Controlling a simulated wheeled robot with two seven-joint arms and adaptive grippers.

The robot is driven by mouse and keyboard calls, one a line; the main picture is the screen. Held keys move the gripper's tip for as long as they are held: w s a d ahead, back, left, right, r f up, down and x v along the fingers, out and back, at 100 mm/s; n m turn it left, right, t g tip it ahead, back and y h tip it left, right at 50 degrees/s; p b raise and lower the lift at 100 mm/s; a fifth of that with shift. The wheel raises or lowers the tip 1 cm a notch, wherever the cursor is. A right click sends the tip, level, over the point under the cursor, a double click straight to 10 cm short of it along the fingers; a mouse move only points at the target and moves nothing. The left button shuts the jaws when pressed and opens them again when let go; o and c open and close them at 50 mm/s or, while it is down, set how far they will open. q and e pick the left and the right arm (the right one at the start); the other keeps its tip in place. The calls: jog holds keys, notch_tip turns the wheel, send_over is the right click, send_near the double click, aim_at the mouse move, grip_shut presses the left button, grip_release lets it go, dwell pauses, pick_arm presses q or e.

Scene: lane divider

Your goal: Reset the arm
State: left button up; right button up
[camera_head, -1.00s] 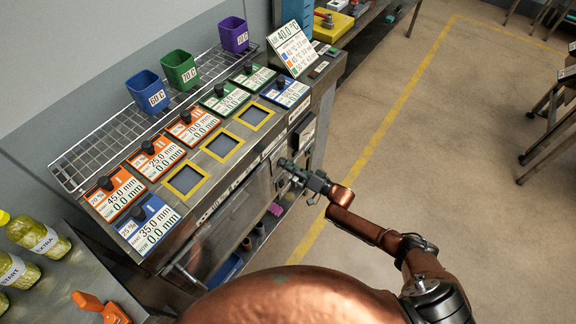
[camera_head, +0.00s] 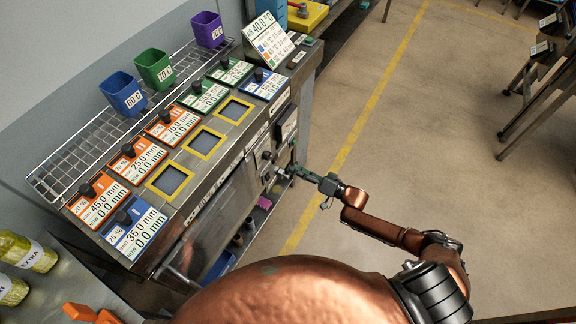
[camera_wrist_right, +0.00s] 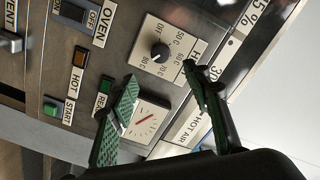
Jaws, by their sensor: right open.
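My right arm (camera_head: 385,228) is copper coloured and reaches in from the lower right to the front of the bench. Its right gripper (camera_head: 290,171) is in front of the control panel. In the right wrist view the gripper (camera_wrist_right: 159,74) is open, its two green-padded fingers apart with nothing between them. Beyond the fingertips is a black dial knob (camera_wrist_right: 160,53) marked in degrees C; the gap between fingers and panel is hard to judge. My left gripper is not in view.
The bench carries orange, blue and green cards with black knobs and yellow-framed squares (camera_head: 206,143). Blue (camera_head: 124,95), green (camera_head: 155,70) and purple (camera_head: 208,30) bins stand on the wire rack (camera_head: 75,165). Bottles are at lower left. The floor (camera_head: 430,120) to the right is open.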

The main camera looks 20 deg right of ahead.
jog(key=shift+s+d, duration=0.1)
jog(key=shift+s, duration=0.1)
dwell(0.4)
jog(key=s+d+f+g+h, duration=0.1)
jog(key=s+d+f+h, duration=0.25)
jog(key=f, duration=0.75)
jog(key=s+d+f+g+h, duration=0.1)
jog(key=s+d+f+h, duration=0.3)
jog(key=f, duration=0.6)
jog(key=s+d+f+n+g+h, duration=0.1)
jog(key=s+d+f+g+h, duration=0.2)
jog(key=s+f, duration=0.95)
jog(key=s+a+f+n+g, duration=0.1)
jog(key=s+f+g, duration=0.2)
jog(key=s, duration=0.9)
jog(key=s+a+f+n+g, duration=0.1)
jog(key=s+f+g, duration=0.1)
jog(key=s+f, duration=0.5)
jog(key=s+a+f+g, duration=0.2)
jog(key=s+f, duration=0.4)
jog(key=s, duration=1.3)
jog(key=shift+n+g+h, duration=0.35)
jog(key=shift+n+g, duration=0.05)
jog(key=shift+g, duration=0.4)
